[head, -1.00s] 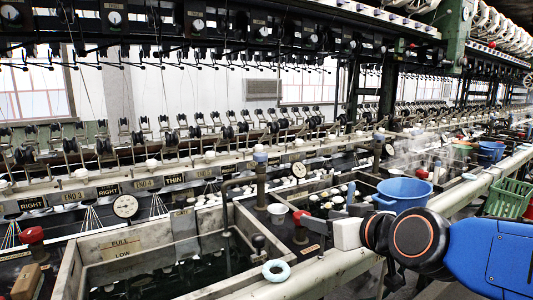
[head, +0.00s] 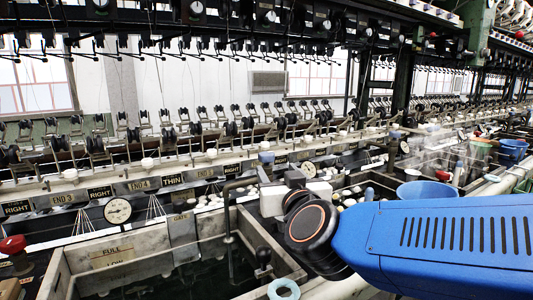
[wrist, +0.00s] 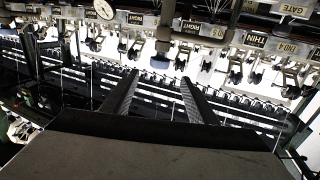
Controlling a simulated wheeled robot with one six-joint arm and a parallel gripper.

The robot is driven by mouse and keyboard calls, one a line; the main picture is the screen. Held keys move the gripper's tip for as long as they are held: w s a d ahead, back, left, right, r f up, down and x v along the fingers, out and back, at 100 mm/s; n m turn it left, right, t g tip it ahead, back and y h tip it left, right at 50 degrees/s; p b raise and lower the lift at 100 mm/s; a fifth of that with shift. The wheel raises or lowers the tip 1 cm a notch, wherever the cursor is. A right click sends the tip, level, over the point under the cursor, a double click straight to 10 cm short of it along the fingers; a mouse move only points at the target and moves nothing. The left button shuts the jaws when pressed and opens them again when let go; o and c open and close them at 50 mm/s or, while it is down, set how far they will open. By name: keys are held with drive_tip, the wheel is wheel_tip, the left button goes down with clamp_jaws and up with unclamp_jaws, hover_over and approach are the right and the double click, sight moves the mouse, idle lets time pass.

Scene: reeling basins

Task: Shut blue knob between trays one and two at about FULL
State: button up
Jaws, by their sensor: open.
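The blue-grey knob (head: 266,158) tops a dark upright pipe between the near basin and the one behind it in the head view. What looks like the same knob (wrist: 160,61) shows beyond my fingertips in the wrist view. My gripper (wrist: 157,85) has its two dark fingers spread, with nothing between them. In the head view my arm comes from the right and its white and black end is close to the knob; the fingertips are hard to make out. The FULL plate (head: 112,252) is on the inner wall of the near tray (head: 60,268), above a LOW mark.
A red knob (head: 13,244) stands at the left. A pale blue ring (head: 284,289) lies on the front rim. A blue bucket (head: 427,193) sits behind my arm. A bent dark pipe (head: 228,222) rises inside the near tray. A round gauge (head: 118,210) is behind it.

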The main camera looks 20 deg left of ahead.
sight(264, 153)
drive_tip(key=x, duration=1.6)
drive_tip(key=shift+w+a, duration=0.15)
drive_tip(key=shift+w, duration=0.1)
drive_tip(key=c, duration=1.1)
